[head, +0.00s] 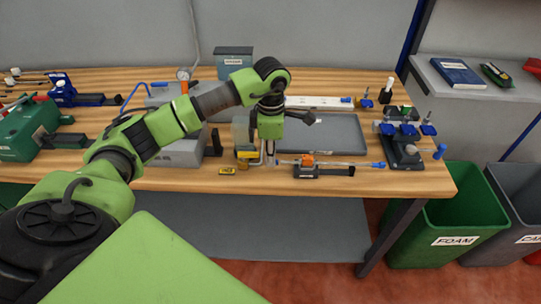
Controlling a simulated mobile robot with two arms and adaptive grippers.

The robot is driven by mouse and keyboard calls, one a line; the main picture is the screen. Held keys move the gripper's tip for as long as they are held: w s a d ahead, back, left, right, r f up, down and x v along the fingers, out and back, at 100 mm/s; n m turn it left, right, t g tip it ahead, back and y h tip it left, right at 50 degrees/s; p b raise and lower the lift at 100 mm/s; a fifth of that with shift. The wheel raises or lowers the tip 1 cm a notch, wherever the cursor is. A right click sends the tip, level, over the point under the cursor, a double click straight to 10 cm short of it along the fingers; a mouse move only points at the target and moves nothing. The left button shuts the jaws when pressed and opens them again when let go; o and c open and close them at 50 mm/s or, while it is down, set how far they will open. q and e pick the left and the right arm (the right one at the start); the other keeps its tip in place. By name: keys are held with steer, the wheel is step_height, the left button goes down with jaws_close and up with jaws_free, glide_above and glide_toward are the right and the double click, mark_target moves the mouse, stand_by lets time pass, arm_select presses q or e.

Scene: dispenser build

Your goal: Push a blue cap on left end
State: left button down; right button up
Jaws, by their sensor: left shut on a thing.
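A thin clear tube (345,163) lies level in a small dark holder (325,171) with an orange clamp (307,159), near the table's front edge. A blue cap (378,165) sits on the tube's right end. My left gripper (270,153) points down beside the tube's left end. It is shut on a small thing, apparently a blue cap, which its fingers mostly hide. I cannot tell whether that cap touches the tube end. My right gripper is out of view.
A grey tray (335,132) lies behind the holder. A rack (405,150) with several blue-topped parts stands at the right. A yellow block (247,154) and a small yellow label (227,171) are close left of the gripper. A green bin (450,225) stands right of the table.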

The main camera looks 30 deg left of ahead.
arm_select(q)
steer(key=shift+w+d, duration=0.3)
steer(key=shift+d, duration=0.2)
steer(key=shift+w+d, duration=0.3)
steer(key=shift+d, duration=0.2)
stand_by(0.5)
steer(key=c, duration=1.7)
jaws_free()
step_height(320, 180, up, 7)
steer(key=p, duration=0.3)
steer(key=shift+p, duration=0.3)
